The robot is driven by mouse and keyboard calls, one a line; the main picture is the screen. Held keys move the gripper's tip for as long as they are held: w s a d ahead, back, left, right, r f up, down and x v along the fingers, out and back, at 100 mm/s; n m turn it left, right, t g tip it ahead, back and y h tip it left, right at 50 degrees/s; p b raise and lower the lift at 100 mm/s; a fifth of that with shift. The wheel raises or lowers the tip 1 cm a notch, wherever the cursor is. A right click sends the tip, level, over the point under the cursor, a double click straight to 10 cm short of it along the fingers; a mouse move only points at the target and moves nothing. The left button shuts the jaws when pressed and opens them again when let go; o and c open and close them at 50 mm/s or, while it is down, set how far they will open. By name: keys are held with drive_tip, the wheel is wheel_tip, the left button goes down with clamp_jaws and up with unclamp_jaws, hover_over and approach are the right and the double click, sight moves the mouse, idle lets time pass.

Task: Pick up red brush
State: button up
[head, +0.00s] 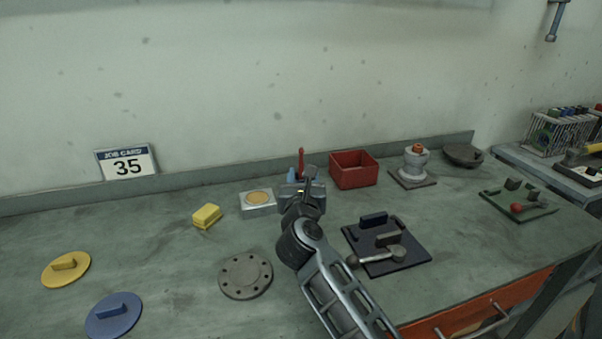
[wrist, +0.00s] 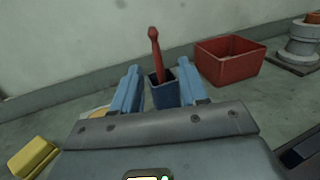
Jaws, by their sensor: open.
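The red brush (wrist: 155,50) stands upright in a small dark blue holder (wrist: 163,88) on the bench; only its red handle shows, and its lower part is hidden inside the holder. The brush handle also shows in the head view (head: 301,160), just beyond my gripper. My gripper (wrist: 160,74) is open, with its two blue fingers apart on either side of the holder in the wrist view. The handle appears between the fingers, apart from both. In the head view my gripper (head: 303,178) hides most of the holder.
A red open box (head: 354,170) stands just right of the holder. A grey block with a tan disc (head: 257,202) and a yellow block (head: 207,216) lie to the left. A dark fixture plate (head: 386,246) is at front right. The wall rises close behind.

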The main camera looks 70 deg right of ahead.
sight(301, 162)
drive_tip(key=x, duration=0.4)
drive_tip(key=p+x, duration=0.1)
drive_tip(key=x, duration=0.3)
drive_tip(key=shift+w+a, duration=0.1)
drive_tip(key=shift+w, duration=0.15)
drive_tip(key=shift+c, duration=0.3)
clamp_jaws()
